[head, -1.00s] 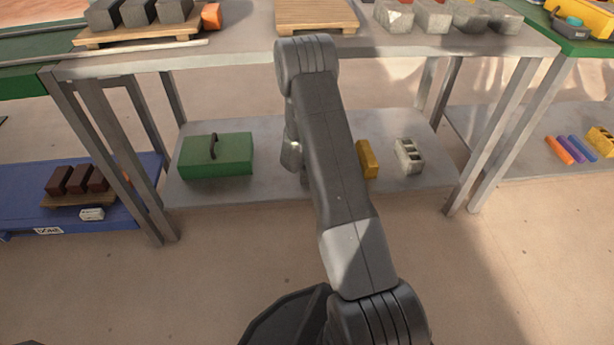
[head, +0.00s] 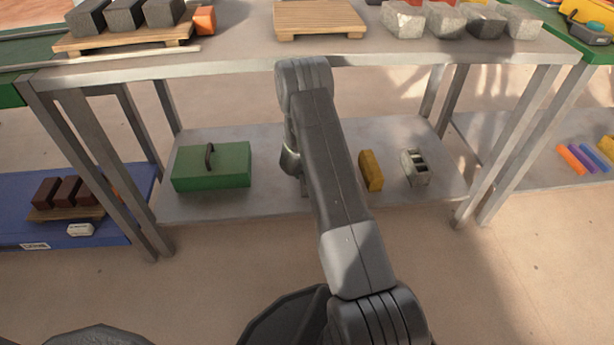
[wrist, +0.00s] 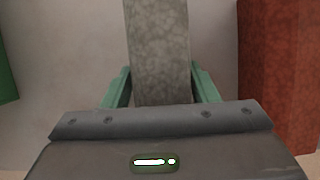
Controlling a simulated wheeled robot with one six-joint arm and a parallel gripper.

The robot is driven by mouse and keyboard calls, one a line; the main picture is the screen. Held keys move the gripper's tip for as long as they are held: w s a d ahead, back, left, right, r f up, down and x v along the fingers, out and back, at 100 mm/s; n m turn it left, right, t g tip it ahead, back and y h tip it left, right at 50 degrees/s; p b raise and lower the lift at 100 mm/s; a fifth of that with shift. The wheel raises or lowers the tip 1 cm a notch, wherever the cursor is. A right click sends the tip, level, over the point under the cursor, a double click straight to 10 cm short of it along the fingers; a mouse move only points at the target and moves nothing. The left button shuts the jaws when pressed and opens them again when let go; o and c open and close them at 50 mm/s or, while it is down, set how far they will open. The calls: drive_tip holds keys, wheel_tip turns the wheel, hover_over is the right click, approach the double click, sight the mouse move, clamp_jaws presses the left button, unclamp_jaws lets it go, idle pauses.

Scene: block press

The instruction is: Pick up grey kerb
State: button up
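In the wrist view, a mottled grey block that looks like the grey kerb (wrist: 160,50) rises from between my two green fingers to the top edge. My gripper (wrist: 161,72) has one finger along each side of it, with no gap visible, so it appears shut on the kerb. The kerb's lower end is hidden behind the gripper body.
A red-brown block (wrist: 277,75) stands close on the right in the wrist view. An empty pallet (head: 320,18) lies on top.

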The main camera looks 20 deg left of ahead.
clamp_jaws()
drive_tip(key=shift+r, duration=0.1)
drive_tip(key=shift+r, duration=0.1)
wheel_tip(320, 180, up, 10)
drive_tip(key=p, duration=0.7)
